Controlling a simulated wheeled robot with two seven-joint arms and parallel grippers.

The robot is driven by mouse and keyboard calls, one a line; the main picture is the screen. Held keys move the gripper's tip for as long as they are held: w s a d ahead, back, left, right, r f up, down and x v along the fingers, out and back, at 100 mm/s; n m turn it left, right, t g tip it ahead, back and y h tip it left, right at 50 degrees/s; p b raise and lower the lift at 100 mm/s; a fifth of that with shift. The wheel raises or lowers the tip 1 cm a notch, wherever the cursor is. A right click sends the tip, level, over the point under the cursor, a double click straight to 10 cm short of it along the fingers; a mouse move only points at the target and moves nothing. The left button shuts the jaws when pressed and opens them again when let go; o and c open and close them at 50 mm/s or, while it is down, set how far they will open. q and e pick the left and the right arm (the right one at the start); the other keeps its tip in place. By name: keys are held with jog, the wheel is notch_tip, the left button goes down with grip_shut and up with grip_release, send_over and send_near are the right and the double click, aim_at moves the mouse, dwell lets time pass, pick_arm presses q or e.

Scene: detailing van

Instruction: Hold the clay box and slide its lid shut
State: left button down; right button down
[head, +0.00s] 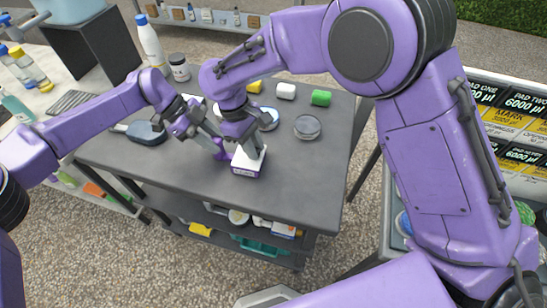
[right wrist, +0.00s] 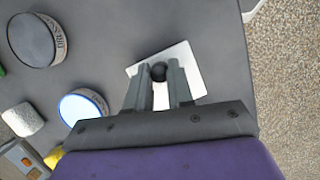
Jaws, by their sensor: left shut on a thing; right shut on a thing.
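The clay box (head: 246,171), with a purple and white front, stands upright on the dark table top near its front edge. Its white lid (head: 259,163) also shows in the right wrist view (right wrist: 190,66), with a black knob (right wrist: 158,71) on it. My right gripper (head: 244,148) reaches down from above and is shut on the knob; its fingers (right wrist: 158,88) stand on both sides of it. My left gripper (head: 221,152) is shut on the box from its left side. The arms hide much of the box, and I cannot tell how far the lid covers it.
A dark brush-like tool (head: 146,132) lies to the left.

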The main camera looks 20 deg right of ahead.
jog(key=shift+a, duration=0.15)
jog(key=c, duration=0.9)
grip_release()
jog(key=shift+w, duration=0.1)
jog(key=v, duration=1.2)
